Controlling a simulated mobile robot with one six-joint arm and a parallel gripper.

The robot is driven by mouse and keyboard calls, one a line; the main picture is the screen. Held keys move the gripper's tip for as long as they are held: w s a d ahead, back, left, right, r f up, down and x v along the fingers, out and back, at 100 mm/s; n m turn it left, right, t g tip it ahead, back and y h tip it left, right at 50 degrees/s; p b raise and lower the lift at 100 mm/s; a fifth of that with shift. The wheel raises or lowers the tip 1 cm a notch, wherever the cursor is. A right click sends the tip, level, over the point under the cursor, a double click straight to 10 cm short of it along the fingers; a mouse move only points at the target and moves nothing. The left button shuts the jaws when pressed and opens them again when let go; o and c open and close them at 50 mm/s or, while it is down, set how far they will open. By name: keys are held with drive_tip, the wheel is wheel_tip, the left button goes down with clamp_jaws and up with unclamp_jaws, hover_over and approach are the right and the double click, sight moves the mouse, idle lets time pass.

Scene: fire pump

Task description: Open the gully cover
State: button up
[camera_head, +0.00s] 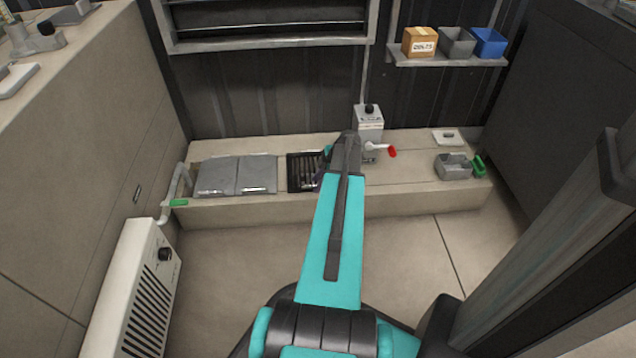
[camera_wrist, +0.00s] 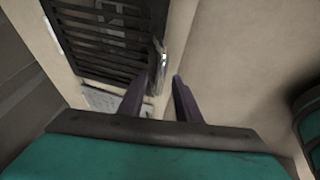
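The gully cover appears to be the dark slatted grate (camera_head: 302,173), set in the low concrete ledge beside two grey plates. It lies flat as far as I can tell, with its right side hidden by my arm. In the wrist view the grate (camera_wrist: 105,38) fills the upper left. A worn metal tab or handle (camera_wrist: 158,62) stands at its right edge. My gripper (camera_wrist: 156,84) is open, its two dark fingers apart with a gap between them. The tab lies just beyond the gap; I cannot tell whether a finger touches it. In the head view my arm mostly hides the gripper.
Two grey plates (camera_head: 237,175) lie left of the grate. A white box (camera_head: 369,122) and a red-tipped lever (camera_head: 391,151) stand close to the right of my arm. A grey block (camera_head: 453,165) sits farther right. A shelf (camera_head: 447,60) with boxes hangs above.

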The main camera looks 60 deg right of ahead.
clamp_jaws()
drive_tip(key=shift+w+r, duration=0.1)
drive_tip(key=shift+r, duration=0.05)
